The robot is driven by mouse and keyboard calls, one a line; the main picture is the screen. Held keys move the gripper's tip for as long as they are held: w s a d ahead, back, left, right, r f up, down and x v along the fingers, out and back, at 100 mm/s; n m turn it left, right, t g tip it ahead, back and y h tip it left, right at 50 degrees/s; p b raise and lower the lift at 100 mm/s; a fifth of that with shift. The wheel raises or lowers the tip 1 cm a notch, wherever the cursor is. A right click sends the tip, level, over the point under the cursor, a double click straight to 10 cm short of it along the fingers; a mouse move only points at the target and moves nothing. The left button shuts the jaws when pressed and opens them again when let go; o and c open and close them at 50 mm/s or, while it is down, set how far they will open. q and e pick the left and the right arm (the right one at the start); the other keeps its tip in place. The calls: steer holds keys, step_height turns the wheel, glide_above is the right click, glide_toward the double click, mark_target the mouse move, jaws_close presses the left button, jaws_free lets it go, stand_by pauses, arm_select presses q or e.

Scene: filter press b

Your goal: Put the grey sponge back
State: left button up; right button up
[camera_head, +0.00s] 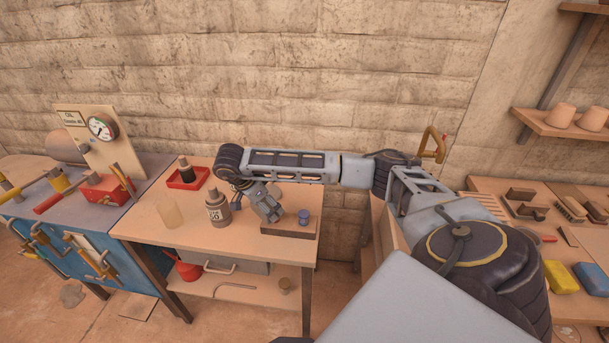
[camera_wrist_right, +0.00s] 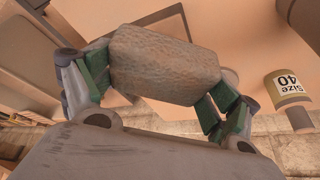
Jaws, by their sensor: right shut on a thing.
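The grey sponge (camera_wrist_right: 165,64) is a rough, grey-brown block in the right wrist view. My right gripper (camera_head: 268,211) is shut on it, with the green finger pads pressed against its two ends. In the head view this gripper points down over the small wooden table (camera_head: 185,235), between a grey-brown bottle (camera_head: 217,208) and a low brown block (camera_head: 291,229). The sponge is not clearly seen in the head view, where the gripper hides it. My left gripper is not in view.
A small blue item (camera_head: 304,216) is by the brown block. On the right bench lie a yellow sponge (camera_head: 561,277), a blue sponge (camera_head: 591,279) and brushes (camera_head: 571,208).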

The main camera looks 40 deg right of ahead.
steer(key=shift+w+n+t, duration=0.1)
steer(key=shift+n+t, duration=0.2)
steer(key=shift+n, duration=0.4)
